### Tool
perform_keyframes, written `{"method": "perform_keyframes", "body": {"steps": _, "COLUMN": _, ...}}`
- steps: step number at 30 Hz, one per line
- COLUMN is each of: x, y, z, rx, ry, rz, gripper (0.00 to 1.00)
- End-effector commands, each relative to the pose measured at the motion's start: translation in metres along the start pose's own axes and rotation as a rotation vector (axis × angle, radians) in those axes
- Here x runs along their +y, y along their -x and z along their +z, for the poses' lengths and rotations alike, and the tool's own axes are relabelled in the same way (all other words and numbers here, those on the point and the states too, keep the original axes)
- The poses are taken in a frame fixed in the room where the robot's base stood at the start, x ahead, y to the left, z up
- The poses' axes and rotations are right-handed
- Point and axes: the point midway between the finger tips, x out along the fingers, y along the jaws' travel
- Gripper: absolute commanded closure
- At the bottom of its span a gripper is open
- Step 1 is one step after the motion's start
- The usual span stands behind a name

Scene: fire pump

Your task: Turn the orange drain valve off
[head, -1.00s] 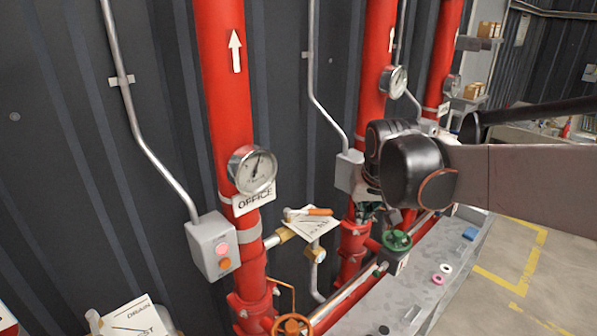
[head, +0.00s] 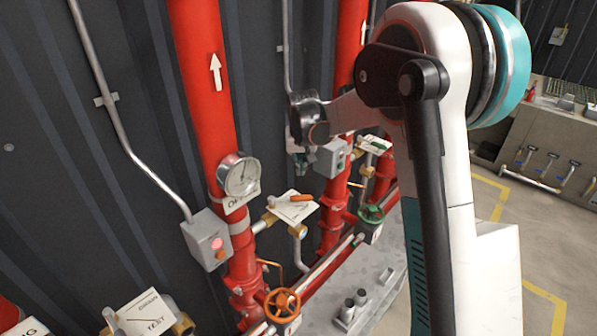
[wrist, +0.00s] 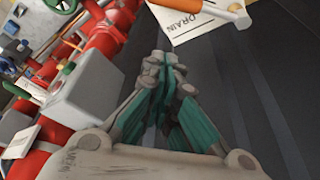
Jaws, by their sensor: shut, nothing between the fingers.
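The orange drain valve lever (head: 301,198) lies over a white sign plate (head: 292,210) on a brass fitting beside the office riser. Its handle points right in the head view. In the wrist view the orange handle (wrist: 198,12) shows at the top edge, above the plate marked DRAIN (wrist: 193,27). My gripper (wrist: 165,62) is shut and empty, its teal fingers together. It is apart from the lever, below it in the wrist picture. In the head view my gripper (head: 301,165) hangs behind the lever, small and partly hidden.
A red riser with a gauge (head: 238,176) and a grey switch box (head: 207,240) stand left of the lever. An orange handwheel (head: 283,305) is below, a green one (head: 372,213) to the right. Another grey box (wrist: 90,95) is close to my gripper.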

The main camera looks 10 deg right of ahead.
Motion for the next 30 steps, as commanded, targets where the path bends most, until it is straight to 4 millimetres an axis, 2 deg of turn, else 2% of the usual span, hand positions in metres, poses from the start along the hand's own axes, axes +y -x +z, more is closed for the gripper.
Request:
{"method": "perform_keyframes", "body": {"steps": 9, "x": 0.000, "y": -0.054, "z": 0.000, "rx": 0.001, "ry": 0.000, "rz": 0.000, "gripper": 1.00}}
{"method": "perform_keyframes", "body": {"steps": 17, "x": 0.000, "y": -0.092, "z": 0.000, "rx": 0.001, "ry": 0.000, "rz": 0.000, "gripper": 1.00}}
{"method": "perform_keyframes", "body": {"steps": 18, "x": 0.000, "y": -0.085, "z": 0.006, "rx": 0.001, "ry": 0.001, "rz": -0.001, "gripper": 1.00}}
{"method": "perform_keyframes", "body": {"steps": 24, "x": 0.000, "y": -0.074, "z": 0.026, "rx": 0.001, "ry": 0.000, "rz": -0.001, "gripper": 1.00}}
{"method": "perform_keyframes", "body": {"steps": 30, "x": 0.000, "y": -0.070, "z": 0.035, "rx": 0.001, "ry": 0.000, "rz": 0.000, "gripper": 1.00}}
